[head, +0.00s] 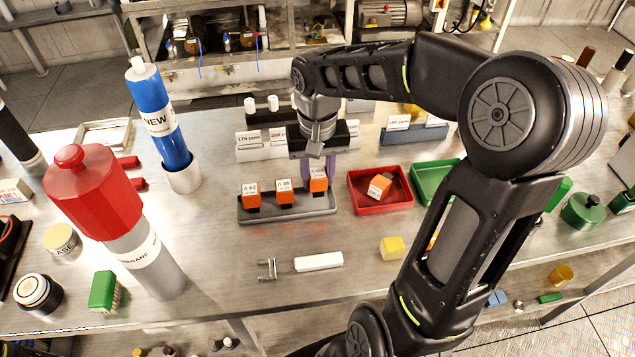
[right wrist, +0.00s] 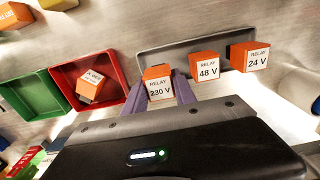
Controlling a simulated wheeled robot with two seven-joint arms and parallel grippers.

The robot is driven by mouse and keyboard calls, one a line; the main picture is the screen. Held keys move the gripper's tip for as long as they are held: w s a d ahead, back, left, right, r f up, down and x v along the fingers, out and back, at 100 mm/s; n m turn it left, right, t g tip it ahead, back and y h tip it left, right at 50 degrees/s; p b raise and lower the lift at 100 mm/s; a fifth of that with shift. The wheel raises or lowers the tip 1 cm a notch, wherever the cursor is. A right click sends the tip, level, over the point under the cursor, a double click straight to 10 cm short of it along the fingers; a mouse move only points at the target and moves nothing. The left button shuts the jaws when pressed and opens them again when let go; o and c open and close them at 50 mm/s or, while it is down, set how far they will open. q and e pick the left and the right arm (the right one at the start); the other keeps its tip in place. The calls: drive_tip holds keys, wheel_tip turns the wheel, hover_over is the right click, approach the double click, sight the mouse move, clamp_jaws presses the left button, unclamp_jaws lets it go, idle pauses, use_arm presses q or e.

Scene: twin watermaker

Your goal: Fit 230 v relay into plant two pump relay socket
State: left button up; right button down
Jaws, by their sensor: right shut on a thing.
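The 230 V relay (head: 319,185) is an orange block with a white label at the right end of a grey relay tray (head: 290,214). My right gripper (head: 318,165) reaches down over it and is shut on it; the purple fingers stand on both sides of the relay (right wrist: 159,88) in the right wrist view. I cannot tell whether the relay is clear of the tray. A 48 V relay (head: 285,198) and a 24 V relay (head: 251,202) stand beside it in the tray. The pump relay socket is not identifiable. My left gripper is not in view.
A red tray (head: 382,208) with a loose orange relay (head: 379,185) lies right of the relay tray, beside a green tray (head: 425,196). A white-handled tool (head: 318,262) and a yellow block (head: 391,248) lie in front. A blue cylinder (head: 160,118) and red-topped housing (head: 95,190) stand left.

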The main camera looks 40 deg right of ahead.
sight(318, 172)
wheel_tip(318, 172, up, 7)
drive_tip(key=shift+r, duration=0.15)
idle(0.5)
drive_tip(key=c, duration=1.6)
unclamp_jaws()
clamp_jaws()
